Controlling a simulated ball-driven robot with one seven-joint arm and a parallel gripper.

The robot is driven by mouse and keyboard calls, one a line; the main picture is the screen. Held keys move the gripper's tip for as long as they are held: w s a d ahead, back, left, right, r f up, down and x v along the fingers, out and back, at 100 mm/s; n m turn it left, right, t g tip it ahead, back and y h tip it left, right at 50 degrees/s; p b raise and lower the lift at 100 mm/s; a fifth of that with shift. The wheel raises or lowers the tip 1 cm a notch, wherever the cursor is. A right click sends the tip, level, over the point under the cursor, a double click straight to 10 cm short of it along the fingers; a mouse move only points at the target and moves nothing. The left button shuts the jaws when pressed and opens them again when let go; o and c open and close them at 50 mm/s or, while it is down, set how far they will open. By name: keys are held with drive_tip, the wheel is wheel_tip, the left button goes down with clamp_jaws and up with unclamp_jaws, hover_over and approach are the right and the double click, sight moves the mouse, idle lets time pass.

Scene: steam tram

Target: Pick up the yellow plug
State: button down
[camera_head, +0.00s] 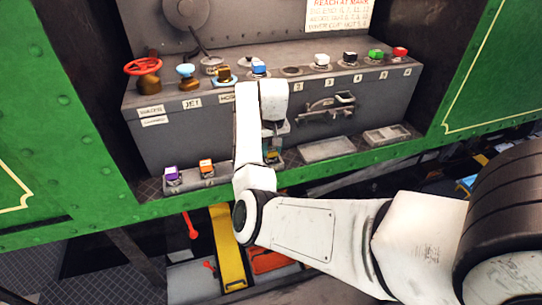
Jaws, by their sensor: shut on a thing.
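My gripper (272,150) is at the low front ledge of the grey console, mostly hidden behind my white arm. It is shut on a small plug (275,157), of which only a little yellowish colour shows beneath the jaws. Most of the plug is covered, and I cannot tell whether it still touches the ledge.
A purple plug (171,173) and an orange plug (206,167) sit on the ledge to the left. The console top (300,84) carries a red handwheel (143,66) and several coloured plugs. Empty trays (327,149) lie right of my gripper.

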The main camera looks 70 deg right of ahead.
sight(271, 149)
idle(0.3)
drive_tip(key=shift+r, duration=0.3)
drive_tip(key=r, duration=0.1)
drive_tip(key=r+b, duration=0.1)
drive_tip(key=r, duration=0.1)
drive_tip(key=shift+s+a, duration=0.15)
drive_tip(key=shift+a, duration=0.05)
drive_tip(key=s+a+r+p, duration=0.4)
drive_tip(key=s+a+r, duration=0.4)
drive_tip(key=a+r, duration=0.1)
drive_tip(key=shift+s+a+r, duration=0.2)
drive_tip(key=shift+s+a, duration=0.15)
drive_tip(key=shift+a, duration=0.3)
drive_tip(key=shift+w, duration=0.1)
